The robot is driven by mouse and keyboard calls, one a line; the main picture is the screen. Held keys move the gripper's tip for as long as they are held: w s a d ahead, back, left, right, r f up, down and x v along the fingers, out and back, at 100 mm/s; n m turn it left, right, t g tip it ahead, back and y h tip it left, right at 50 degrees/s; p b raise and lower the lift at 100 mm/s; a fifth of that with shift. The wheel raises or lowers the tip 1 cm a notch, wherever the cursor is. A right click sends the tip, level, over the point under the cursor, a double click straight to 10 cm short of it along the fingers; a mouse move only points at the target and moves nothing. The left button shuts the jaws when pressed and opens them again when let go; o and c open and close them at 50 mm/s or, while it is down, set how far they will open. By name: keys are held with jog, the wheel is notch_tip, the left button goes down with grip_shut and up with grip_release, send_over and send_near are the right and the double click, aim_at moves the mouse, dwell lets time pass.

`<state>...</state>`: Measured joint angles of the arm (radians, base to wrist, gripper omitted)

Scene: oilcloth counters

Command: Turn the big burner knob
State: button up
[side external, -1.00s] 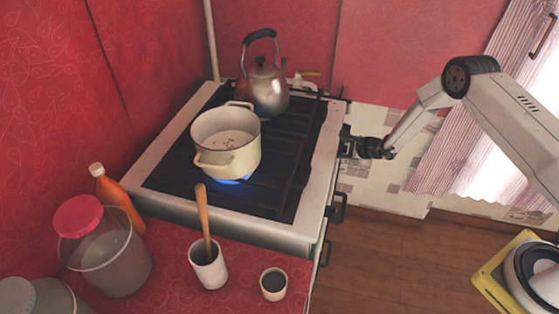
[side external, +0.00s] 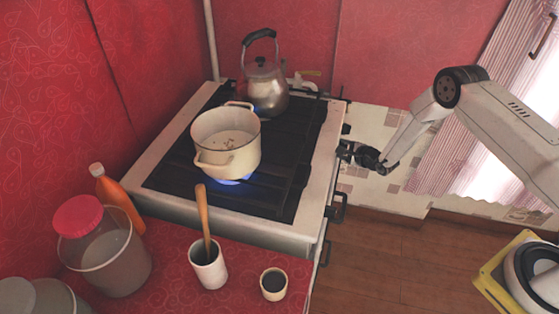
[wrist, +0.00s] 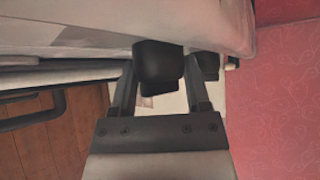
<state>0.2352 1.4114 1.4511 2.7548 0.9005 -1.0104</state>
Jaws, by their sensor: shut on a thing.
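Two dark knobs stick out of the stove's front in the wrist view. The larger-looking knob (wrist: 157,62) sits between the fingers of my gripper (wrist: 163,80), which is shut on it. The second knob (wrist: 208,65) is just right of the right finger; it also shows in the side external view (side external: 346,128), above my gripper (side external: 346,151). In that view the gripped knob is mostly hidden by the fingers. I cannot read any mark showing the knob's turn.
A cream pot (side external: 226,142) stands over a blue flame on the stove (side external: 165,195). A metal kettle (side external: 263,90) stands behind it. An oven handle (side external: 337,208) is below my gripper. A mug with a wooden spoon (side external: 208,265) and a small cup (side external: 273,284) stand on the counter.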

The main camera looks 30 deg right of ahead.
dwell(0.3)
jog(key=o, duration=1.3)
jog(key=shift+s, duration=0.1)
jog(key=shift+v, duration=3.8)
jog(key=shift+r, duration=0.1)
